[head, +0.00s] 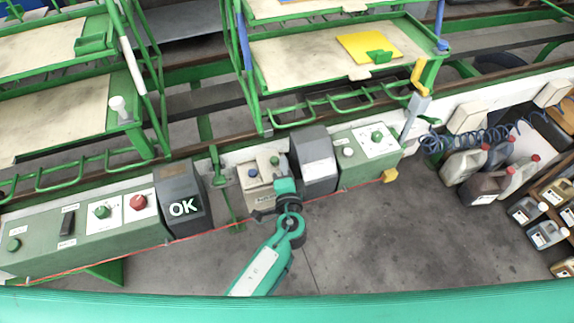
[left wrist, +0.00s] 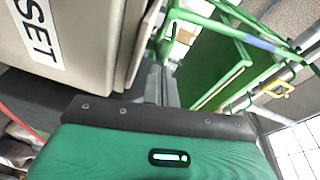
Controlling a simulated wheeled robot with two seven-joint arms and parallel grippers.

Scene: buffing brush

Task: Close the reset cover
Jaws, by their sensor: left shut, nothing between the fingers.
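The beige reset box (head: 251,175) is mounted on the rail in the middle of the head view, with a blue and a green button on its upper face. Its label is partly hidden by my gripper; in the left wrist view the box (left wrist: 95,45) shows close up with the letters "SET". I cannot clearly make out the cover or how far it is open. My left gripper (head: 258,214) is at the front lower side of the box, and its shut, empty fingers show in the wrist view (left wrist: 162,86) just right of the box. I cannot tell whether they touch it. My right gripper is not in view.
A dark grey box with "OK" (head: 182,207) stands left of the reset box, and another grey box (head: 313,160) stands close on its right. Green control boxes (head: 115,217) line the rail. Green racks (head: 330,62) rise behind. Floor in front is clear.

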